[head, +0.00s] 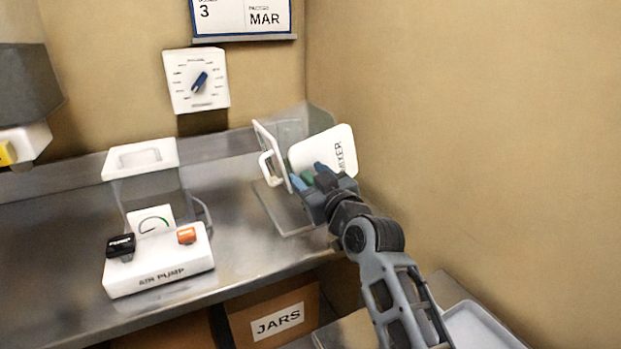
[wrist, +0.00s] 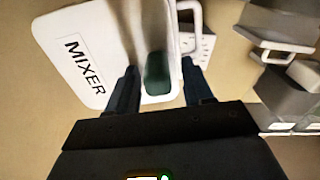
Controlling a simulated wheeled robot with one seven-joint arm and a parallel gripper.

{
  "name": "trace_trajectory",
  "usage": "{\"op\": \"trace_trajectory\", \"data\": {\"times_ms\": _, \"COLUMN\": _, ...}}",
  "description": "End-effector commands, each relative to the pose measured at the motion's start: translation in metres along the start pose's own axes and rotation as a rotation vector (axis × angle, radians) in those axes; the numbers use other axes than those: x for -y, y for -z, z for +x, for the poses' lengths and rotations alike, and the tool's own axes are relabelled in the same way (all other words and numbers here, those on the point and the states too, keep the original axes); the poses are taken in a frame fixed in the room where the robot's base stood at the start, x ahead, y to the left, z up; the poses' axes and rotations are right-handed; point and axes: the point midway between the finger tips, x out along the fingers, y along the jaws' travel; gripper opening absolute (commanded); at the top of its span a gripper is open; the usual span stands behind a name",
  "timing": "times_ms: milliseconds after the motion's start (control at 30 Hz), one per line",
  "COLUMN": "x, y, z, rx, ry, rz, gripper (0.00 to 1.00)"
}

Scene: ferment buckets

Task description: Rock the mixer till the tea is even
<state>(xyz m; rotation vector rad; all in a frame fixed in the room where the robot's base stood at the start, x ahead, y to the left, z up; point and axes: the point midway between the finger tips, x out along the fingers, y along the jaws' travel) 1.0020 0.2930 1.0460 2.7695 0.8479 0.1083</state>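The mixer is a white panel (head: 338,153) lettered MIXER, standing at the back right of the steel counter; in the wrist view its lettered face (wrist: 88,62) fills the upper left. A dark green knob or lever (wrist: 157,72) sits on it. My gripper (head: 304,180) reaches in from the right, and in the wrist view its fingers (wrist: 161,82) stand one on each side of the green piece, with gaps on both sides. The gripper looks open and not clamped. Any tea inside the mixer is hidden from view.
A clear guard with a white handle (head: 268,168) stands just left of the mixer. A white air pump (head: 160,268) and a clear bucket with a white lid (head: 138,158) are farther left. A dial (head: 184,92) hangs on the wall. The wall is close on the right.

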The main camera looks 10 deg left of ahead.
Motion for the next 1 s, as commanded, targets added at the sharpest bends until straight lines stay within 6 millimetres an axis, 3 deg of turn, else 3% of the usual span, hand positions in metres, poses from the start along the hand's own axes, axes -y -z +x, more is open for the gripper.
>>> {"op": "trace_trajectory", "data": {"times_ms": 67, "x": -0.0001, "y": 0.0, "z": -0.0001, "rx": 0.0, "ry": 0.0, "rz": 0.0, "gripper": 0.44}}
{"op": "trace_trajectory", "data": {"times_ms": 533, "x": 0.0, "y": -0.0001, "z": -0.0003, "rx": 0.0, "ry": 0.0, "rz": 0.0, "gripper": 0.0}}
{"op": "trace_trajectory", "data": {"times_ms": 1000, "x": 0.0, "y": 0.0011, "z": -0.0003, "rx": 0.0, "ry": 0.001, "rz": 0.017, "gripper": 0.0}}
